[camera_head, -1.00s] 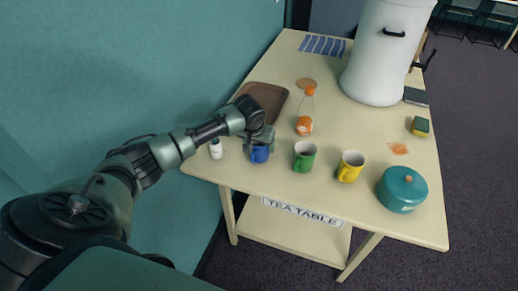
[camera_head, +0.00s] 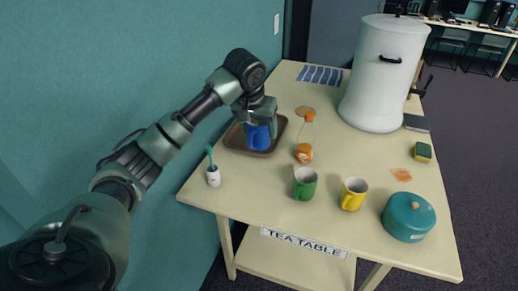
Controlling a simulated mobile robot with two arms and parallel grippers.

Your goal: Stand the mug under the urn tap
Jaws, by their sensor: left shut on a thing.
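My left gripper (camera_head: 258,116) is shut on the blue mug (camera_head: 257,138) and holds it upright, seemingly raised above the table, in front of the brown tray in the picture. The gripper hides the mug's top. The white urn (camera_head: 381,75) stands at the back right of the table, with a black handle on its side. A dark tap-like part (camera_head: 422,86) sticks out at its right side. A dark flat block (camera_head: 416,123) lies on the table below that part. My right gripper is not in view.
The brown tray (camera_head: 233,138) lies at the left. A bottle (camera_head: 305,140), a green mug (camera_head: 305,184), a yellow mug (camera_head: 353,194), a teal pot (camera_head: 408,218), a sponge (camera_head: 422,152) and a white cup (camera_head: 213,175) stand around.

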